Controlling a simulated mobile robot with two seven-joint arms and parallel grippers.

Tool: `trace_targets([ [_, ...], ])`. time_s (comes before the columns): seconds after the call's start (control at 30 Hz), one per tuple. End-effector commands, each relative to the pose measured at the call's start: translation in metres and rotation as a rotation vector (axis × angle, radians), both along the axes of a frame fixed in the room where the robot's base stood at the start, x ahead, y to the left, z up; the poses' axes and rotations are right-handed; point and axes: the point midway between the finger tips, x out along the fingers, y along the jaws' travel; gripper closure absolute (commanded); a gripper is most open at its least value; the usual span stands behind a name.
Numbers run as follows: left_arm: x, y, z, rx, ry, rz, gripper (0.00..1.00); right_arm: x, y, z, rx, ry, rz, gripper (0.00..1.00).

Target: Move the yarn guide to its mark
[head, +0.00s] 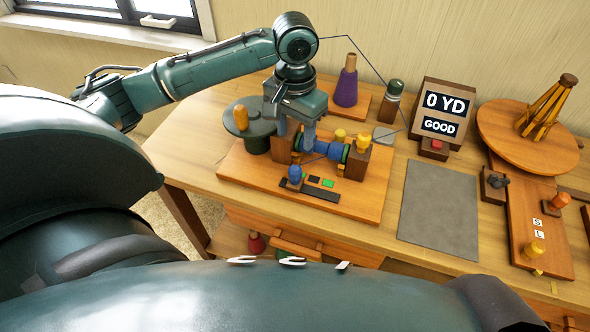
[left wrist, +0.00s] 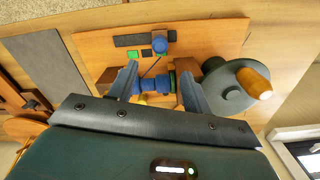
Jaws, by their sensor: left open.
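The yarn guide appears to be the small blue knob (head: 295,173) on a winder board (head: 375,205), at the left end of a row of small marks; it also shows in the left wrist view (left wrist: 160,46). A green mark (head: 328,183) and a black mark (head: 314,179) lie to its right. I cannot tell which is its own mark. My left gripper (head: 296,140) is open and points down over the blue bobbin (head: 325,149), behind the knob. In the left wrist view, the fingers (left wrist: 158,82) stand apart around the bobbin area, apart from the knob.
A green wheel with an orange handle (head: 241,118) stands left of the bobbin. Behind are a purple yarn cone (head: 346,86) and a display box reading 0 YD, GOOD (head: 443,108). A grey mat (head: 440,210) lies clear at right, beside a round wooden stand (head: 510,140).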

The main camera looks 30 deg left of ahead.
Motion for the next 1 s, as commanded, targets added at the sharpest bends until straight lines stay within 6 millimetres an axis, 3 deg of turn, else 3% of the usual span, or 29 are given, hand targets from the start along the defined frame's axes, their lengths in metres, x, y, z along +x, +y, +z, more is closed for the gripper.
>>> trace_targets([
  [0.17, -0.001, 0.001, -0.02, 0.002, 0.008, 0.002, 0.51, 0.0, 0.0, -0.002, 0.0, 0.001, 0.0, 0.64],
  [0.6, -0.001, 0.0, -0.107, 0.002, 0.004, 0.0, 0.51, -0.006, 0.0, -0.008, -0.001, 0.009, 0.005, 0.64],
  [0.8, -0.001, 0.0, -0.126, 0.001, 0.002, -0.001, 0.51, -0.005, 0.002, -0.007, 0.002, 0.006, 0.007, 0.64],
  [1.0, -0.001, 0.0, -0.13, 0.001, 0.0, -0.002, 0.51, -0.005, 0.002, -0.006, 0.002, 0.003, 0.008, 0.64],
])
